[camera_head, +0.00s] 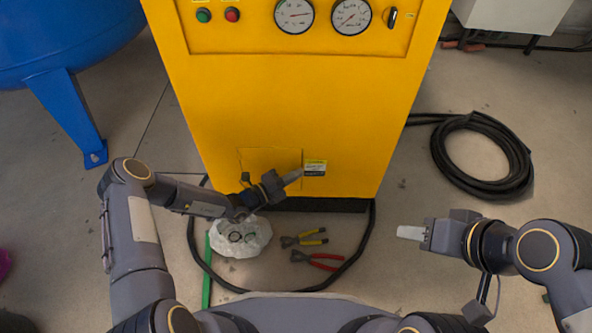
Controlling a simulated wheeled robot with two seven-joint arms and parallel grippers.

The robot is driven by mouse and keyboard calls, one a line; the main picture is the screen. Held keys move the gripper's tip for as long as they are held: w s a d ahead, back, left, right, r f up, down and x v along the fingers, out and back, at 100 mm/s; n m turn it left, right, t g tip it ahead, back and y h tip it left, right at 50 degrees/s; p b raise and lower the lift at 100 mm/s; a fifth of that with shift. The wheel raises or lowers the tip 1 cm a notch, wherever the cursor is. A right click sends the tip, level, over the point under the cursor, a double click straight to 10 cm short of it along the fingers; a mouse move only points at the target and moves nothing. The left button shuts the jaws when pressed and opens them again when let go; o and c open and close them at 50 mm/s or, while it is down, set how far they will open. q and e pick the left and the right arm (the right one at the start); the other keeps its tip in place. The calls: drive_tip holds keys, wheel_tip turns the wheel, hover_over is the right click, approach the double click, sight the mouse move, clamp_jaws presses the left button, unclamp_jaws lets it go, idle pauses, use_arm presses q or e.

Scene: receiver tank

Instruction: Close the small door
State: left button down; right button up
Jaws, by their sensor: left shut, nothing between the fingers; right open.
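The small door (270,158) is a yellow panel low on the front of the yellow cabinet (290,100). It looks flush or nearly flush with the front; I cannot tell whether it is fully closed. My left arm hides the lower part of the door. My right gripper (412,233) is open and empty, out to the right of the cabinet above the floor.
A white bag with rings (240,238), yellow-handled pliers (304,238) and red-handled pliers (318,260) lie on the floor before the cabinet. A black hose loops around them, and a coiled hose (483,155) lies right. A blue tank (60,40) stands left.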

use_arm(q)
drive_tip(key=s+d+p+v, duration=0.1)
drive_tip(key=s+p+v, duration=0.1)
drive_tip(key=v, duration=0.8)
drive_tip(key=shift+p, duration=0.3)
use_arm(e)
drive_tip(key=r, duration=0.3)
drive_tip(key=shift+s, duration=0.2)
use_arm(q)
drive_tip(key=s+a+r+m+g+y, duration=0.15)
drive_tip(key=s+r+m+g, duration=0.3)
drive_tip(key=r+m, duration=0.65)
drive_tip(key=s+a+r+m+g, duration=0.25)
drive_tip(key=r+m+g, duration=0.25)
drive_tip(key=r+m, duration=0.6)
drive_tip(key=s+a+r+m+t+y, duration=0.2)
drive_tip(key=s+a+r+m+y, duration=0.25)
drive_tip(key=s+m, duration=0.5)
drive_tip(key=s+a+r+m+t+y, duration=0.3)
drive_tip(key=s+r+m+y, duration=0.25)
drive_tip(key=s+m, duration=0.35)
wheel_tip(320, 180, up, 31)
drive_tip(key=p, duration=3)
drive_tip(key=shift+w+f+m, duration=0.2)
drive_tip(key=shift+w+m, duration=0.15)
use_arm(e)
wheel_tip(320, 180, up, 30)
drive_tip(key=shift+r, duration=0.25)
